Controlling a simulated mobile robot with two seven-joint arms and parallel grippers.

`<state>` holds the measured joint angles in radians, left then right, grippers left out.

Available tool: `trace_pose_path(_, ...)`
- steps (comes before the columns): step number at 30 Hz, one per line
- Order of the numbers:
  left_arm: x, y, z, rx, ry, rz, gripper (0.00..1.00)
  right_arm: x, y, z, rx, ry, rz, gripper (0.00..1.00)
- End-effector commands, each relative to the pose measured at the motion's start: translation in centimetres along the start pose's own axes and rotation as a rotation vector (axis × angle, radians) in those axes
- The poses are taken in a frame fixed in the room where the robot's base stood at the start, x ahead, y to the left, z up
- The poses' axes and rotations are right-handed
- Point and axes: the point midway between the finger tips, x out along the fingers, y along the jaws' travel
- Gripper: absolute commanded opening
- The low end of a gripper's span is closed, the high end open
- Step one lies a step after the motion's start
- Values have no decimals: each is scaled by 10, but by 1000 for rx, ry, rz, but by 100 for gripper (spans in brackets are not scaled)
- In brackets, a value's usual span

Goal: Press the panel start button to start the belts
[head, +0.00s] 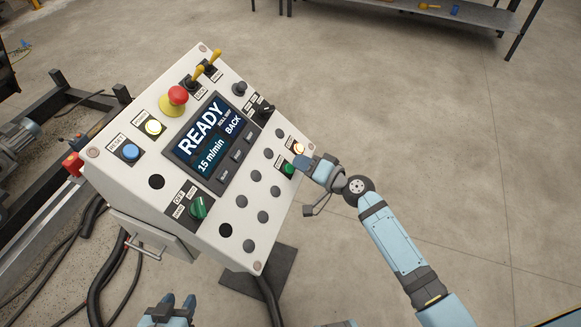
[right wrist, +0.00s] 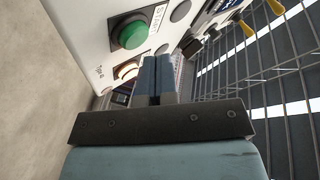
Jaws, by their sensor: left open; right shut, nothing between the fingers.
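The control panel (head: 135,190) is a tilted pale box whose screen (head: 212,143) reads READY and 15 m/min. The green button (head: 288,168) is near its right edge; in the right wrist view the green button (right wrist: 130,34) has a START label beside it. A lit button (head: 299,148) is next to it and also shows in the right wrist view (right wrist: 127,71). My right gripper (head: 302,162) is shut and empty, close to both buttons; contact cannot be told. My left gripper (head: 179,300) is open and empty at the bottom, below the panel.
Black cables (head: 101,270) hang at the left. A grey shelf (head: 440,12) stands far back; the floor between is clear.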

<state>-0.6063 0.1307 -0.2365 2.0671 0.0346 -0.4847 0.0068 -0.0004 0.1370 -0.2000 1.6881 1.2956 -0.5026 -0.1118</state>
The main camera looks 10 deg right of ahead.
Motion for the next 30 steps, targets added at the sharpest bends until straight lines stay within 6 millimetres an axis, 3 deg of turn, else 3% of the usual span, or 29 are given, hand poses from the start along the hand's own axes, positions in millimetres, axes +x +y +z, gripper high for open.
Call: trace_pose_path(30,6,2,7,-11,3,0,43,7,5,5,0,0,0,0)
